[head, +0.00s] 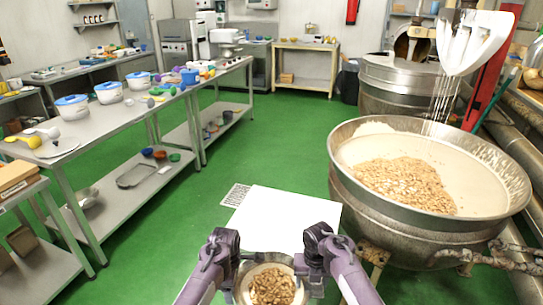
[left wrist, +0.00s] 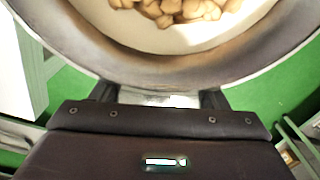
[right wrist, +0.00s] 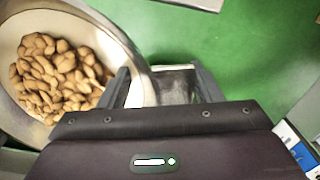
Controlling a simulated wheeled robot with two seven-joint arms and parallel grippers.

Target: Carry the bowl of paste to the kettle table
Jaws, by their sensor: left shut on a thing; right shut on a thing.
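A metal bowl (head: 268,257) holds pale paste with brown nuts (head: 272,288) heaped in it. It is at the bottom centre of the head view, between my two grippers. My left gripper (head: 236,264) is shut on the bowl's left side; the bowl's rim (left wrist: 160,66) fills the top of the left wrist view. My right gripper (head: 304,262) is shut on its right side; the bowl (right wrist: 138,60) is at upper left in the right wrist view. The exact grip points are partly hidden. A white table top (head: 285,215) lies just ahead of the bowl, beside the kettle (head: 345,165).
Another steel kettle (head: 400,80) stands behind. A long steel bench (head: 105,125) with tubs runs along the left. Green floor (head: 265,130) is open between bench and kettles.

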